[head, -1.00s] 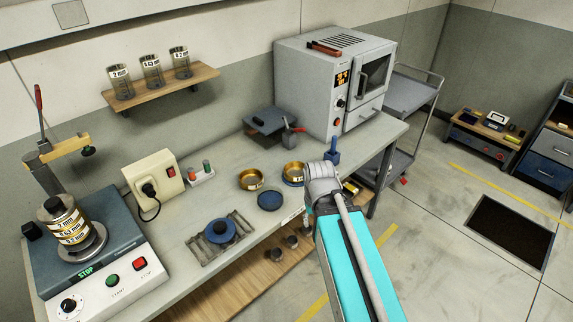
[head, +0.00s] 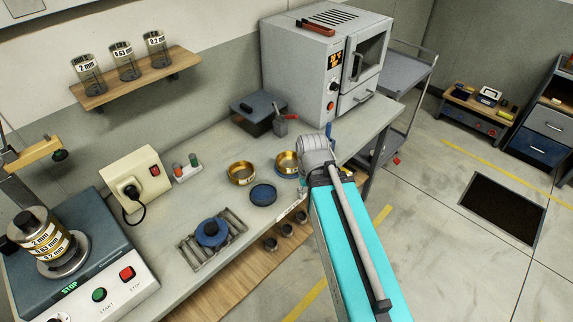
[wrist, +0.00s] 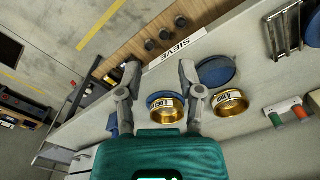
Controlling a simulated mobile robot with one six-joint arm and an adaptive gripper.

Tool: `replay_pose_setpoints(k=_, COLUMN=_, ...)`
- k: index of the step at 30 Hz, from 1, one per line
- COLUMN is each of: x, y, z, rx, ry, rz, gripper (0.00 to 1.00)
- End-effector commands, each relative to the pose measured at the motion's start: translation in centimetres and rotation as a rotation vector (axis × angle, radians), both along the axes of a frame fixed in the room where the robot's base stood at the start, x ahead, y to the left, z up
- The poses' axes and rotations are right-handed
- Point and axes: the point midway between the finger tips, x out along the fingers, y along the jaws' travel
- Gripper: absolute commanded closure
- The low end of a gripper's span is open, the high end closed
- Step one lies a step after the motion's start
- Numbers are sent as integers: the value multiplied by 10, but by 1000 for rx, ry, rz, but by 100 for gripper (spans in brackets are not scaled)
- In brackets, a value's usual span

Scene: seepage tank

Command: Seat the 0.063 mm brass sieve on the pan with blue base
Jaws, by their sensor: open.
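Two brass rings stand on the bench. The left one in the head view (head: 242,174) sits on the bare bench; the wrist view also shows this brass ring (wrist: 231,103). The right brass ring (head: 287,161) has a blue part at its base and also shows in the wrist view (wrist: 168,110). Both carry white labels too small to read, so I cannot tell which is 0.063 mm. My gripper (wrist: 160,72) is open and empty, with its fingers apart on the bench's front-edge side of the rings.
A flat blue disc (head: 263,194) lies near the rings. A blue round piece (head: 211,232) rests on a metal rack (head: 190,246). An oven (head: 310,75) and a dark box (head: 257,113) stand behind. A SIEVE label (wrist: 177,49) marks the front edge.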

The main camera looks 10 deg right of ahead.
Motion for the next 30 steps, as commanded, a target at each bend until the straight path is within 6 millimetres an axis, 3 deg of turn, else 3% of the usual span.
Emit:
replay_pose_setpoints(k=5, x=3, y=0, z=0, rx=0, ry=0, rz=-11, gripper=51)
replay_pose_setpoints(k=11, x=22, y=-8, z=0, rx=0, ry=0, rz=-107, gripper=51)
replay_pose_setpoints(k=17, x=63, y=-7, z=0, rx=0, ry=0, rz=-321, gripper=51)
replay_pose_setpoints(k=30, x=179, y=-6, z=0, rx=0, ry=-1, rz=-979, gripper=51)
